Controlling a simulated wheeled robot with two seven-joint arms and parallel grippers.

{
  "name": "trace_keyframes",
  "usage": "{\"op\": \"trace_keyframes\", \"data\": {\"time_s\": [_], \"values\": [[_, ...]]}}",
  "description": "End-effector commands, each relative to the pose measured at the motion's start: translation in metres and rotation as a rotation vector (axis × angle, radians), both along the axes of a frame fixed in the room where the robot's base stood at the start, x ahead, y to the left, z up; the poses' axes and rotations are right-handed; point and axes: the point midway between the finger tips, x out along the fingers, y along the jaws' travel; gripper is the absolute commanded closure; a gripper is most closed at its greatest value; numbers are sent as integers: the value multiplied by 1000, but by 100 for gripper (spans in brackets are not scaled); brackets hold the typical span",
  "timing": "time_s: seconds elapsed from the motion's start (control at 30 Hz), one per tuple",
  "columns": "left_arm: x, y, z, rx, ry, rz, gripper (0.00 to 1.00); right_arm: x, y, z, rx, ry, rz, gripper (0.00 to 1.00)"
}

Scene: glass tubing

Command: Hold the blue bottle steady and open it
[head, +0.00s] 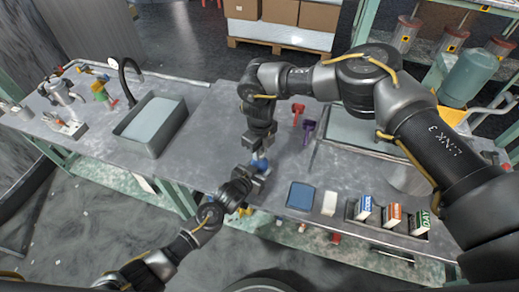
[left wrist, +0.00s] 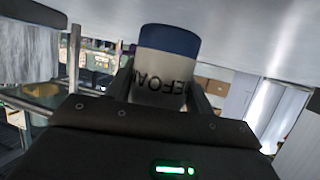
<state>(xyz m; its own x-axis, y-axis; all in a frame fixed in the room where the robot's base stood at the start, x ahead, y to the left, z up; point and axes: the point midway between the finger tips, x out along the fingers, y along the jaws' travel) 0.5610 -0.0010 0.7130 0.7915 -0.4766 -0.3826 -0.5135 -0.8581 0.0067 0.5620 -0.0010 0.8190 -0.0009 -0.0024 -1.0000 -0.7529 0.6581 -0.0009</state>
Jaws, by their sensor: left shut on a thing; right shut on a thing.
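The blue bottle (head: 261,164) is at the front edge of the worktop, mostly hidden between my two grippers. In the left wrist view the bottle (left wrist: 165,72) has a blue band and a white label with dark letters, partly readable as "EFOA". My left gripper (head: 257,173) is shut on the bottle from the front left; its fingers flank the label. My right gripper (head: 260,148) comes down from above and is shut at the bottle's upper end. Its fingertips and the cap are hidden, so I cannot tell how the cap sits.
A grey sink (head: 152,125) is to the left. A red tool (head: 298,112) and a purple tool (head: 308,131) lie behind right. A blue tray (head: 300,196), a white block (head: 330,203) and several small boxes (head: 393,217) line the front right edge.

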Motion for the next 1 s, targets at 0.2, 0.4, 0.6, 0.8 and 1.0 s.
{"op": "trace_keyframes", "data": {"time_s": [0.2, 0.4, 0.6, 0.8, 1.0], "values": [[0, 0, 0, 0, 0, 1, 100, 1, 0, 7, -1, -2, -2, 100], [0, 0, 0, 0, 0, 1, 100, 1, 0, 14, -1, -1, -1, 100], [0, 0, 0, 0, 0, 1, 100, 0, 0, 20, 0, 0, -1, 100], [0, 0, 0, 0, 0, 1, 100, 0, 0, 21, 0, 0, -1, 100], [0, 0, 0, 0, 0, 1, 100, 0, 0, 23, 1, -1, -1, 100]]}}
